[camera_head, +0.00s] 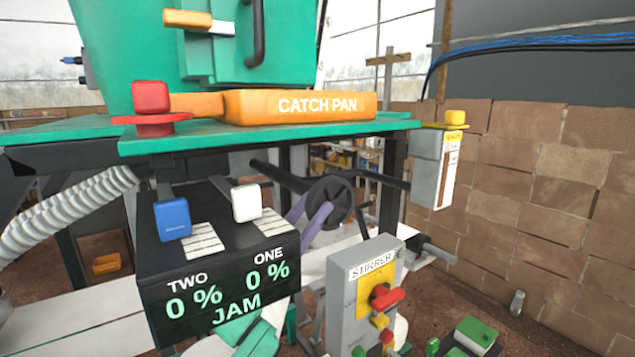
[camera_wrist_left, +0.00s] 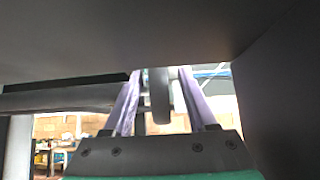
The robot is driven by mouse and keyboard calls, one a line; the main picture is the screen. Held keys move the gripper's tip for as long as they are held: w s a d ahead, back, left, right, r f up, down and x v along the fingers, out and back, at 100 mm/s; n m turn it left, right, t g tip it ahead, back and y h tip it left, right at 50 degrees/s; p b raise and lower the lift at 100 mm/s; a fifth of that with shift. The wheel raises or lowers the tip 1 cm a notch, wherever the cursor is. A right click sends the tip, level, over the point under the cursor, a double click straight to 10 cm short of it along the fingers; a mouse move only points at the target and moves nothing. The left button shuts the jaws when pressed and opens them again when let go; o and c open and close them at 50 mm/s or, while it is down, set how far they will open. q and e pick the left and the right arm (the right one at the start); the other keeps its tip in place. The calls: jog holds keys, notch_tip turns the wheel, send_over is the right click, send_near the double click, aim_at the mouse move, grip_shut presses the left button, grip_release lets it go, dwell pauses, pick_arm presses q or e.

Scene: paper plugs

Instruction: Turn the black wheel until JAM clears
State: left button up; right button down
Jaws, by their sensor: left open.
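The black wheel (camera_head: 342,190) sits under the green bench, right of the black display box (camera_head: 200,262). In the left wrist view, a dark upright part (camera_wrist_left: 160,98), apparently the wheel's rim, stands between the two fingers (camera_wrist_left: 162,76) with a gap on both sides. No grip on it is visible. My right gripper is not seen.
The orange catch pan (camera_head: 300,107) and a red knob (camera_head: 150,98) are on the bench above. Blue (camera_head: 172,219) and white (camera_head: 246,203) levers top the display box. A dark panel overhangs my left gripper closely.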

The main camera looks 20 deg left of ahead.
pick_arm(q)
jog(key=shift+x, duration=1.2)
jog(key=shift+w+f, duration=0.15)
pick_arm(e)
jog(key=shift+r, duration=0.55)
